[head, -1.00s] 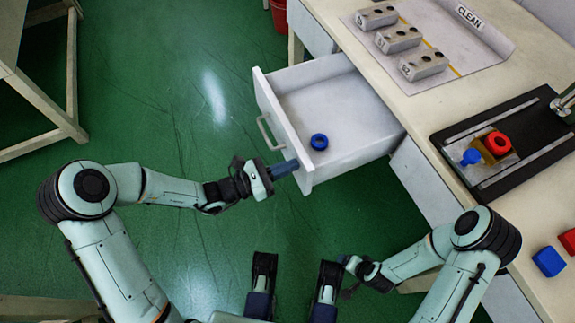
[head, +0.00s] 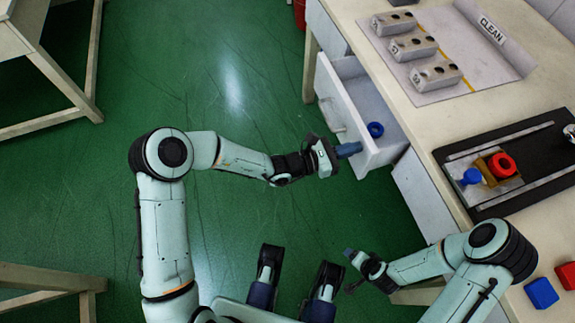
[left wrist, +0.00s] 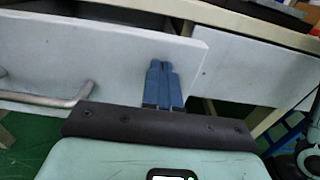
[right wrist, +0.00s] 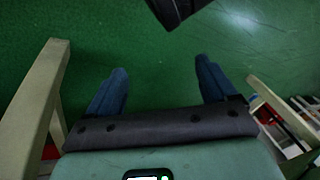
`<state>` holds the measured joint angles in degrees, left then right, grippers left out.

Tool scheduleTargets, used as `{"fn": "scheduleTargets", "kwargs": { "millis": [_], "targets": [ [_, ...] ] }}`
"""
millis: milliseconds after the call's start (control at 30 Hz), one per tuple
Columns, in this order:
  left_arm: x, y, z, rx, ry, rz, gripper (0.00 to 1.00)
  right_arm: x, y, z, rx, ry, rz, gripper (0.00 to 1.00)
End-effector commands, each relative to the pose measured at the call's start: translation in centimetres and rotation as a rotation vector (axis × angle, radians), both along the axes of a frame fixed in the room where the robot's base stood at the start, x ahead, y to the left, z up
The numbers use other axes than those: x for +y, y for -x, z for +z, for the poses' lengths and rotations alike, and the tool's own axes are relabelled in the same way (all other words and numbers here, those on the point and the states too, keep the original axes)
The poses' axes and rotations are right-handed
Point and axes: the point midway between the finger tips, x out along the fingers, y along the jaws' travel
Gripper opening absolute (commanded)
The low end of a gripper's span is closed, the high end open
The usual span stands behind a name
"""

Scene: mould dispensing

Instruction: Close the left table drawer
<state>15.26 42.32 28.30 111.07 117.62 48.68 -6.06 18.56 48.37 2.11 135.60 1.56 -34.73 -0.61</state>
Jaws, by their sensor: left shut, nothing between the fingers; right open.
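The white table drawer (head: 383,143) stands partly open from the workbench, with a blue ring (head: 375,129) lying inside it. In the left wrist view the shut fingers (left wrist: 161,80) lie against or very near the drawer front (left wrist: 95,60), right of the metal handle (left wrist: 62,101). My right gripper (right wrist: 160,90) is open and empty over the green floor, away from the drawer.
The workbench top (head: 420,120) holds several grey metal blocks (head: 413,47) by a CLEAN sign (head: 491,31). A black tray (head: 510,205) carries a red ring and a blue part. A blue block (head: 541,293) and a red block lie nearer. Green floor is clear around the drawer front.

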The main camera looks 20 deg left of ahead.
Motion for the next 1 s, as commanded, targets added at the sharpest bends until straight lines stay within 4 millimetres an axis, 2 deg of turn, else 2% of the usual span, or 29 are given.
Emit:
{"fn": "scheduleTargets", "kwargs": {
  "millis": [33,100,400,633,1000],
  "targets": [
    [-1.3,-0.7,0.0,-0.002,0.002,-0.004,0.0,0.0,0.2,-0.3,0.008,-0.001,-0.001,0.85],
    [-2.8,-1.7,0.0,-0.003,0.002,-0.004,0.0,-0.1,0.6,-0.6,0.019,-0.001,-0.001,0.85],
    [-7.3,-4.8,-0.1,0.0,0.001,-0.001,0.0,-0.3,1.9,-1.8,0.063,-0.002,-0.003,0.85],
    [-8.8,-5.9,0.0,0.0,0.0,0.0,0.0,-0.4,2.4,-2.3,0.08,-0.003,-0.005,0.85],
    [-9.2,-6.2,0.3,-0.003,0.004,0.001,0.0,-0.4,2.5,-2.4,0.084,-0.004,-0.005,0.85]
  ]
}}
